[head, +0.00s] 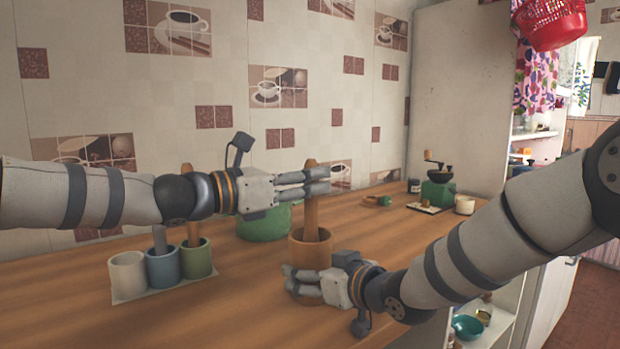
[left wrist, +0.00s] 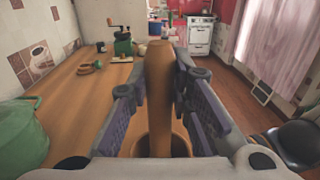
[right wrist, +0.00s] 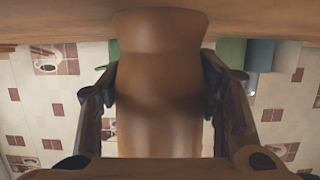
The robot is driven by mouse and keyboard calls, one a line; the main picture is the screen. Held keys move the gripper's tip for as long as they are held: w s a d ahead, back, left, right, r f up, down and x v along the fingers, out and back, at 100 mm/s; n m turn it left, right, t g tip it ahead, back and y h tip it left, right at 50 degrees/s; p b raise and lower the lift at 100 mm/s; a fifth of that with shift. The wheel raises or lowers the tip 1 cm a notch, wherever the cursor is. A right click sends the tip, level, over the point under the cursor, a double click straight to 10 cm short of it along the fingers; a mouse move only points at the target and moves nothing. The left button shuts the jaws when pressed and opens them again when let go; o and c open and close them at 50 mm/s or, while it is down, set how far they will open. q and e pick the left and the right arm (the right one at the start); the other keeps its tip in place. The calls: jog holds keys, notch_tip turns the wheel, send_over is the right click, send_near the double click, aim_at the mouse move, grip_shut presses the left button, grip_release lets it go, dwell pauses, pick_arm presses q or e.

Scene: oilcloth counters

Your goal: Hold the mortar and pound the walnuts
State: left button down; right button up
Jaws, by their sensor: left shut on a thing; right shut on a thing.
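The brown mortar (head: 310,254) stands on the wooden counter, with the wooden pestle (head: 311,217) upright in it. My left gripper (head: 318,181) is shut on the upper part of the pestle, above the mortar's rim. In the left wrist view the pestle (left wrist: 159,85) is between the fingers, with the mortar's opening below. My right gripper (head: 292,280) is shut around the lower part of the mortar. The mortar (right wrist: 160,85) fills the space between its fingers in the right wrist view. The mortar's inside is hidden, so I cannot see any walnuts there.
A green pot (head: 265,224) stands just behind and left of the mortar. Three cups, white (head: 128,274), blue (head: 163,268) and green (head: 198,260), stand further left.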

pick_arm(q)
jog(key=shift+f, duration=0.25)
jog(key=shift+f, duration=0.4)
jog(key=shift+f, duration=0.1)
jog(key=shift+f, duration=0.65)
jog(key=shift+r, duration=1)
